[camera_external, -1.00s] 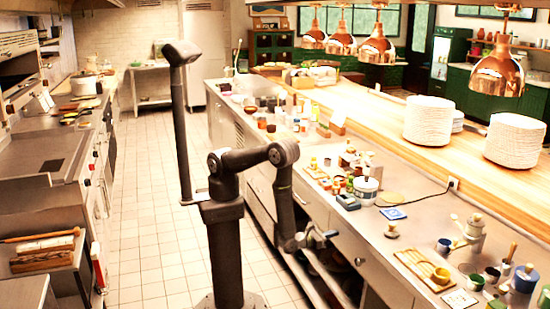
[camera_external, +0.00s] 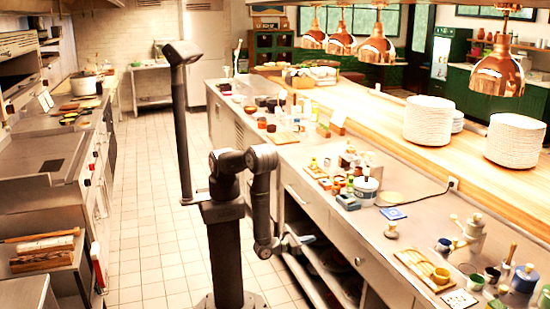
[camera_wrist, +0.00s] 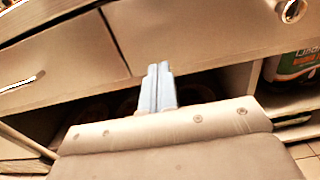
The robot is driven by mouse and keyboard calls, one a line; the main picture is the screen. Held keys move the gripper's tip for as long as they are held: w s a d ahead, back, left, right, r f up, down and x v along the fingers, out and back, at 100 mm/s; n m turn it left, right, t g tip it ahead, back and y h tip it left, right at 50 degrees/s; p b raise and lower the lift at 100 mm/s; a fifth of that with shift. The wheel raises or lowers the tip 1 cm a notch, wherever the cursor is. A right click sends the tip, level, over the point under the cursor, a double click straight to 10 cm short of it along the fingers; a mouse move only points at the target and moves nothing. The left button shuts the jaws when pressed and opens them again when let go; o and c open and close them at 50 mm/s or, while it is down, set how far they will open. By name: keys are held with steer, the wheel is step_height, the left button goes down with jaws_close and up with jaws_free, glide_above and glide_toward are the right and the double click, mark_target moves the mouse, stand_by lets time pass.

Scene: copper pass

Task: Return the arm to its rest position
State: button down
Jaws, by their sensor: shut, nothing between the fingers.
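My arm stands on its dark column in the aisle, folded, with its forearm hanging down beside the counter front in the external view. My gripper (camera_external: 302,240) is low, in front of the open shelf under the counter, pointing toward it. In the wrist view my gripper (camera_wrist: 158,88) has its two pale fingers pressed together with nothing between them. Behind the fingers are drawer fronts (camera_wrist: 180,35) and the dark open shelf below them.
The steel counter (camera_external: 330,220) on the right carries a pot (camera_external: 366,190), a blue mat (camera_external: 393,213) and a wooden tray (camera_external: 424,268). A bottle with a green label (camera_wrist: 292,65) stands on the shelf. The tiled aisle (camera_external: 150,220) left of my column is clear.

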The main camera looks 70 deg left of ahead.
mark_target(338, 233)
steer(key=shift+s, duration=1.4)
steer(key=w, duration=1.3)
steer(key=shift+w, duration=0.4)
